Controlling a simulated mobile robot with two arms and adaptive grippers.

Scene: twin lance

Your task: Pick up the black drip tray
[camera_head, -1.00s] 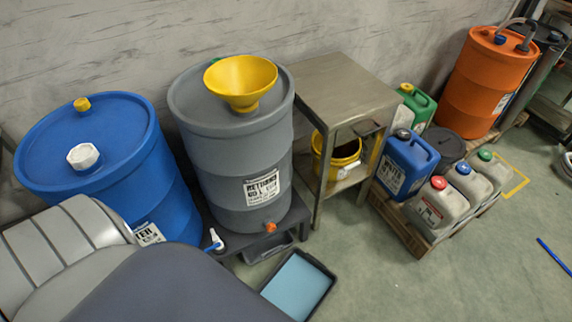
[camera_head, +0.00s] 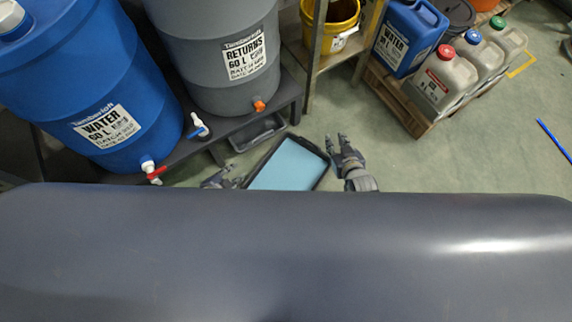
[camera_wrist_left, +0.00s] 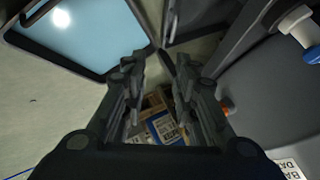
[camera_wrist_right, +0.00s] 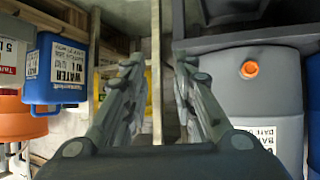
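The black drip tray (camera_head: 308,144) lies on the floor in front of the barrel stand, with a light blue surface inside its dark rim. It also shows at the upper left of the left wrist view (camera_wrist_left: 62,70). My left gripper (camera_head: 224,178) is low by the tray's left side, partly hidden by my own body; its fingers stand apart in the left wrist view (camera_wrist_left: 150,65). My right gripper (camera_head: 336,143) is just right of the tray, apart from it. Its fingers are spread and empty in the right wrist view (camera_wrist_right: 160,70). My body hides the tray's near edge.
A dark stand (camera_head: 215,135) carries a blue barrel (camera_head: 110,75) and a grey barrel (camera_head: 215,50), whose taps stick out towards me. A dark bin (camera_head: 258,132) sits under it. A pallet (camera_head: 415,112) with several canisters stands right.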

